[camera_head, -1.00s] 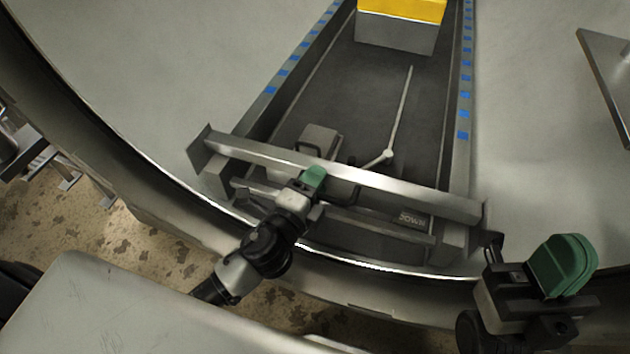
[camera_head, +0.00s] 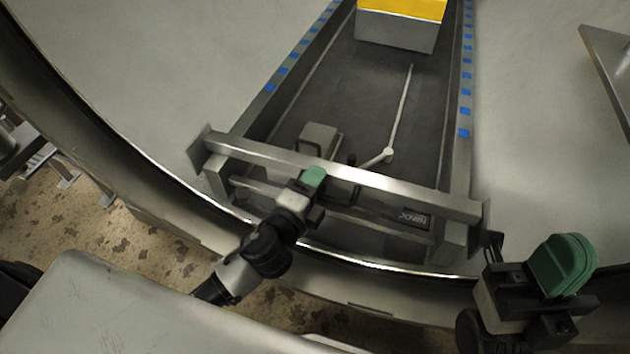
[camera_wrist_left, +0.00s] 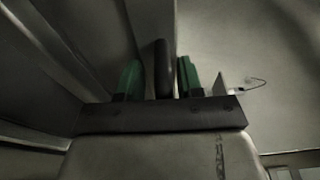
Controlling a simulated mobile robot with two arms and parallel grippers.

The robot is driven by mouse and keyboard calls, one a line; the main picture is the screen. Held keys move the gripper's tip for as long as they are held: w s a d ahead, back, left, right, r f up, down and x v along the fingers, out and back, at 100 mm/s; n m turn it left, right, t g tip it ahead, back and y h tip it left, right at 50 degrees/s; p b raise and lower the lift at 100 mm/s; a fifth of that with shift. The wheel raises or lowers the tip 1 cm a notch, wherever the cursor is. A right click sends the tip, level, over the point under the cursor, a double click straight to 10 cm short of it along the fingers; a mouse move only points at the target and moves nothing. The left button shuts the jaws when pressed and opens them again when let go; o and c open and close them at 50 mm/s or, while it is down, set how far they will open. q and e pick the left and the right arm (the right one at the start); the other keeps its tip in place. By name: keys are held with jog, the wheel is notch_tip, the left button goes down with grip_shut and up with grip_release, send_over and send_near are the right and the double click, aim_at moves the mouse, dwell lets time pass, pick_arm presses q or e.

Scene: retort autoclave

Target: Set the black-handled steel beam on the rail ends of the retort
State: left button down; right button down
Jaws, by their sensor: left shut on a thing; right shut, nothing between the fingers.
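The steel beam (camera_head: 400,190) lies crosswise over the near ends of the retort's left rail (camera_head: 217,180) and right rail (camera_head: 455,235), with an end plate at each side. I cannot tell whether it touches both rail ends. My right gripper (camera_head: 563,265) is shut and empty, right of the beam's right end.
A yellow-topped grey block (camera_head: 397,30) stands between the rails further in. A thin pale rod (camera_head: 400,110) and a small grey box (camera_head: 318,138) lie behind the beam. The curved retort rim (camera_head: 380,265) runs close in front. A flat metal plate (camera_head: 610,70) is at far right.

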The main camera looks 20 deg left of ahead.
pick_arm(q)
jog(key=shift+r, duration=0.15)
jog(key=c, duration=0.6)
grip_release()
jog(key=shift+f, duration=0.3)
jog(key=v, duration=1.1)
jog(key=shift+d+r+b, duration=0.1)
jog(key=shift+r+b, duration=0.1)
jog(key=shift+b, duration=0.2)
jog(key=shift+w, duration=0.1)
